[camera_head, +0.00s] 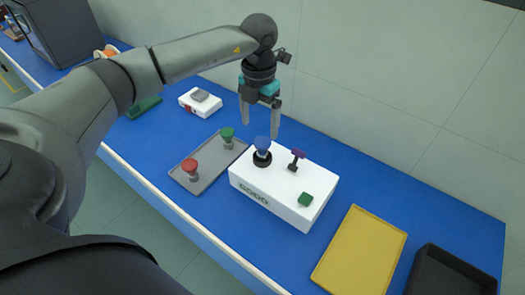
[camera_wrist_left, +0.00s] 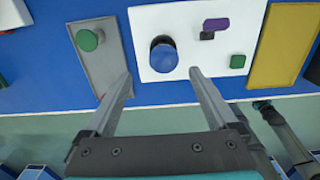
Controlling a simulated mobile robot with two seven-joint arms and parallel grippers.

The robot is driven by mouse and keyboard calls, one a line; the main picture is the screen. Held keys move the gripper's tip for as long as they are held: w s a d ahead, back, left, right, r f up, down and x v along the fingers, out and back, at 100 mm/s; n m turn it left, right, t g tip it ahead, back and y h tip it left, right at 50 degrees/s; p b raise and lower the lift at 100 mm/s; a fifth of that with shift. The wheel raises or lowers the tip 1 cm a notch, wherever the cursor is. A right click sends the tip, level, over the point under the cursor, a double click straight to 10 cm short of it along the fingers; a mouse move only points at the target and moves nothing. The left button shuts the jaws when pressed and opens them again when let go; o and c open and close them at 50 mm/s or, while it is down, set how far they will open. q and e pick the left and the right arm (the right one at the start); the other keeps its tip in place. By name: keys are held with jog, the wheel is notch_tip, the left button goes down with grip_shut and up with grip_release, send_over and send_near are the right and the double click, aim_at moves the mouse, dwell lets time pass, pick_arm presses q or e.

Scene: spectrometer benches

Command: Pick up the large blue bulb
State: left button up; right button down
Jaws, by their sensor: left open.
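The large blue bulb (camera_head: 262,144) stands upright in a black round socket on top of the white box (camera_head: 250,196). In the left wrist view the blue bulb (camera_wrist_left: 164,56) shows from above, beyond and between the fingertips. My left gripper (camera_head: 261,130) points down above and behind the box, its fingers apart and empty. It also shows in the left wrist view (camera_wrist_left: 162,75), with the bulb apart from both fingers.
A purple-topped piece (camera_head: 298,154) and a green block (camera_head: 305,199) sit on the white box. A grey tray (camera_head: 212,175) holds a red bulb (camera_head: 190,166) and a green bulb (camera_head: 227,135). A yellow tray (camera_head: 360,255) and black bin (camera_head: 450,275) are at right.

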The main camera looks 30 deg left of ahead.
aim_at(262, 141)
pick_arm(q)
jog(key=shift+w+d+f, duration=0.1)
jog(key=shift+d+f, duration=0.05)
jog(key=shift+f, duration=1.65)
jog(key=shift+d+f, duration=0.15)
jog(key=shift+f, duration=1.6)
jog(key=shift+c, duration=0.3)
jog(key=c, duration=1.4)
grip_shut()
jog(key=shift+r, duration=0.2)
